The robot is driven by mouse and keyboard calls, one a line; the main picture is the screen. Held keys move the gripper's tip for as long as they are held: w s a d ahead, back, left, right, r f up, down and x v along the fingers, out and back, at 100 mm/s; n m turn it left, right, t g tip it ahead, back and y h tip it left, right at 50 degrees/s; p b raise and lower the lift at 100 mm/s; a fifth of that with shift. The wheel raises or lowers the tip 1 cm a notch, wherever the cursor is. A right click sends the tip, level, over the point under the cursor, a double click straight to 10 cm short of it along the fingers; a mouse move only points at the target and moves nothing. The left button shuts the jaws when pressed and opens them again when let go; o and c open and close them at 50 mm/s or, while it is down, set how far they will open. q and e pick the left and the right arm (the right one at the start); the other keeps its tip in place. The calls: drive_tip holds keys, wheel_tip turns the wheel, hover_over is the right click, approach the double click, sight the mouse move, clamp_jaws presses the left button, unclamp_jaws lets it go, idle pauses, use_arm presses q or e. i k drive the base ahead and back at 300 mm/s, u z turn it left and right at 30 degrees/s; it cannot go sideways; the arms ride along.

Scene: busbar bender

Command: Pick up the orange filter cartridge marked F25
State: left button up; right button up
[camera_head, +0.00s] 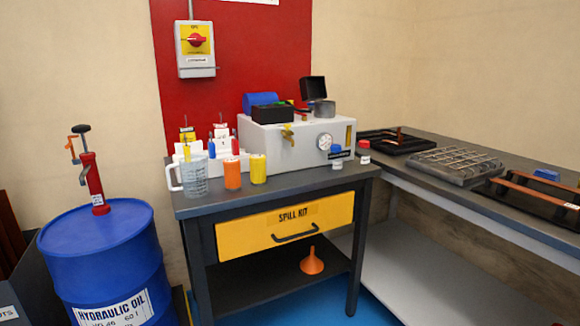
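An orange cartridge (232,174) stands upright on the dark top of the small table, near its front left. It is between a clear measuring jug (194,180) on its left and a yellow cartridge (258,169) on its right. A small pale label shows on the orange cartridge, but its marking is too small to read. Neither of my grippers is in view.
A grey machine box (297,143) stands behind the cartridges, with small bottles (337,158) at its right. The table (300,182) has a yellow spill kit drawer (286,225). A blue oil drum (104,250) stands left; a long bench (430,195) runs right.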

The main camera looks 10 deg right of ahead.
sight(231, 166)
drive_tip(key=z, duration=0.15)
drive_tip(key=i, duration=0.85)
drive_tip(key=u, duration=0.65)
drive_tip(key=i, duration=0.4)
drive_tip(key=u, duration=0.4)
